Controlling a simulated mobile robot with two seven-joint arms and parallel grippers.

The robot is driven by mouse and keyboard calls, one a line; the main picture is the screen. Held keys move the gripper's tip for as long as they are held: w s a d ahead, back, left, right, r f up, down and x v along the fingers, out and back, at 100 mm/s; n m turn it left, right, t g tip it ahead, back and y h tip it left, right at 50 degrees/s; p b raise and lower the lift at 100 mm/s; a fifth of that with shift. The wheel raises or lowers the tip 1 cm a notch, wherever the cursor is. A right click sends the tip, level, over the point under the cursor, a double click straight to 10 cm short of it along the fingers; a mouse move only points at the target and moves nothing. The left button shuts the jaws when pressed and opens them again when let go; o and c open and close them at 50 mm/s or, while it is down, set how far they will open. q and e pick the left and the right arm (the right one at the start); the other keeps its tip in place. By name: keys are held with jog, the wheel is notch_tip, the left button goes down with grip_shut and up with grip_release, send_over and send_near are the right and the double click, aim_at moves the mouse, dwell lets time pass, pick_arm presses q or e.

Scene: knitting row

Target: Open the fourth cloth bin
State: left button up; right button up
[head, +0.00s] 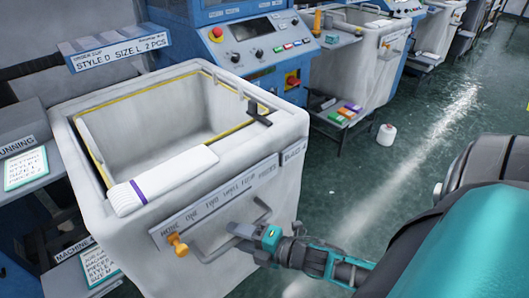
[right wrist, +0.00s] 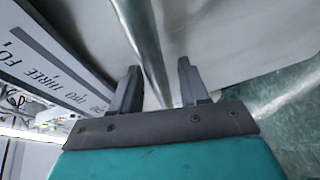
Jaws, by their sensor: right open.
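A large off-white cloth bin (head: 235,180) with a yellow-lined open top stands in front of me; its inside looks empty. A small tag (head: 293,154) on its front seems to end in a 4. A metal bar handle (head: 219,250) runs along the front, with an orange knob (head: 178,246) at its left. My right gripper (head: 243,232) is at the handle. In the right wrist view its two fingers (right wrist: 158,88) are apart, with a shiny metal bar (right wrist: 143,45) running between them. Whether they touch it is unclear. My left gripper is not in view.
A white cloth roll with a purple band (head: 162,181) lies on the bin's front rim. A blue machine with a control panel (head: 250,45) stands behind. More bins (head: 350,60) line the row. A white jug (head: 386,134) stands on the green floor, mostly clear at right.

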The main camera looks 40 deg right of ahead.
jog(key=v, duration=1.3)
jog(key=shift+w, duration=0.1)
